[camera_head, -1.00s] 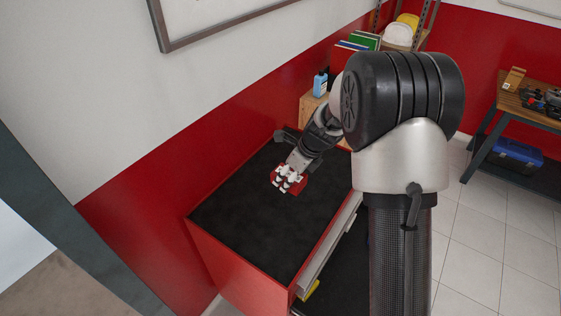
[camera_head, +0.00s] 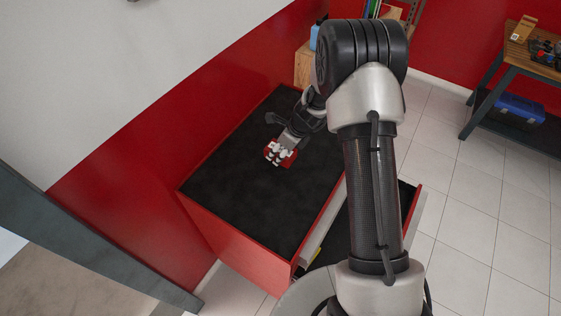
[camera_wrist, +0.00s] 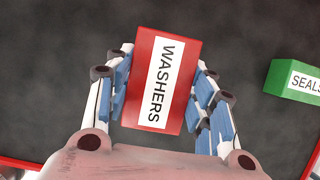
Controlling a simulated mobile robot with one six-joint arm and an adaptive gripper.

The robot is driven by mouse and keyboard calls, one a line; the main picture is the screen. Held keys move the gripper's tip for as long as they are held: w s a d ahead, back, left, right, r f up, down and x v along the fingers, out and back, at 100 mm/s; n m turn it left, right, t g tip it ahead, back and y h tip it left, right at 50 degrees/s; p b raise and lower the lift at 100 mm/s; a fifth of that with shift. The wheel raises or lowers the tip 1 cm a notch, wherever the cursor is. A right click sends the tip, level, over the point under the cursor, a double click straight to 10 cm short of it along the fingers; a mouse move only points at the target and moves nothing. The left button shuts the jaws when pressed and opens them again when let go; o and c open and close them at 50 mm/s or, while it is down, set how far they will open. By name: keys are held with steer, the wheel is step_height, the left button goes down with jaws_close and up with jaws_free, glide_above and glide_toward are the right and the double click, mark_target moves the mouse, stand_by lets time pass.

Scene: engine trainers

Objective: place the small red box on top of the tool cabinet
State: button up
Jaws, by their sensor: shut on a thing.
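The small red box (camera_wrist: 163,82) has a white label reading "WASHERS". It sits between the fingers of my gripper (camera_wrist: 162,88) in the wrist view, and the gripper is shut on it. In the head view the red box (camera_head: 272,153) and my gripper (camera_head: 280,152) are over the black top of the red tool cabinet (camera_head: 225,205), toward its far part. I cannot tell whether the box touches the top. My fingers hide part of the box in the head view.
A green box (camera_wrist: 296,80) labelled "SEALS" lies right of the red box in the wrist view. A drawer (camera_head: 335,235) of the cabinet stands open at its right side. A wooden crate (camera_head: 304,65) and blue bottle (camera_head: 316,35) are beyond. The near cabinet top is bare.

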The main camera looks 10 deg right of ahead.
steer(key=shift+w+f+b, duration=0.1)
steer(key=shift+f+b, duration=0.5)
steer(key=shift+f, duration=1.95)
steer(key=shift+f, duration=0.2)
steer(key=o, duration=1.1)
steer(key=shift+r, duration=0.2)
